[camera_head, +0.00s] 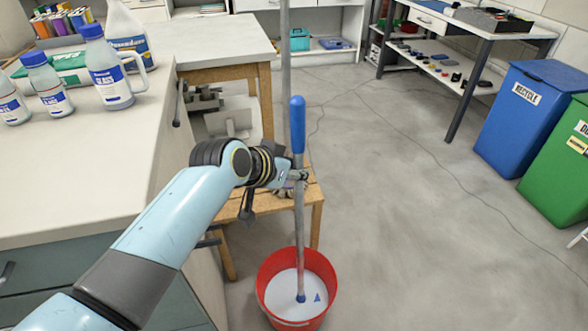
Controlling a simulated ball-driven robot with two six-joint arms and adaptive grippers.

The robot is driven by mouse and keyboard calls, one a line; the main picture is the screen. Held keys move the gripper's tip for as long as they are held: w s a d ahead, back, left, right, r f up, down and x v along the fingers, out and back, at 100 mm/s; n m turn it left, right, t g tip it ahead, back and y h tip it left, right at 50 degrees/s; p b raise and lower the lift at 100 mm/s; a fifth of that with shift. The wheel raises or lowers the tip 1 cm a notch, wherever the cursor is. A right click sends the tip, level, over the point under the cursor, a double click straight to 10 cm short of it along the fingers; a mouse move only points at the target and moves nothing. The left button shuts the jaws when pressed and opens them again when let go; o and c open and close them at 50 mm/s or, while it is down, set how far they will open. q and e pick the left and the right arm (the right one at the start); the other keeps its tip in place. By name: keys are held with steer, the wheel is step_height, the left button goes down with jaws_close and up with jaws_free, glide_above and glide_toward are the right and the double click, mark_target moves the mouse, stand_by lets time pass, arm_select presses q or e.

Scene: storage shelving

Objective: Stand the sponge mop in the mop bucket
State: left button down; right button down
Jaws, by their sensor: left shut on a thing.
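The sponge mop (298,220) has a blue grip at its top and a thin grey shaft. It stands nearly upright, its lower end inside the red mop bucket (268,312) on the floor. A blue fitting shows at the foot of the shaft, within the bucket's pale inside. The sponge head is not clearly visible, and I cannot tell whether it touches the bottom. My left gripper (297,177) is shut on the shaft just below the blue grip. My right gripper is not in view.
A wooden stool (308,190) stands behind the bucket. The counter (120,150) with several bottles is at the left, under my left arm. A grey post (285,70) rises behind the mop. Blue (520,120) and green (560,170) bins stand right. Floor right of the bucket is clear.

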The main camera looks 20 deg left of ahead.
arm_select(q)
steer(key=shift+f+b, duration=0.35)
steer(key=shift+f, duration=0.2)
stand_by(0.7)
steer(key=c, duration=1.1)
jaws_free()
steer(key=shift+o, duration=0.2)
steer(key=shift+s, duration=0.1)
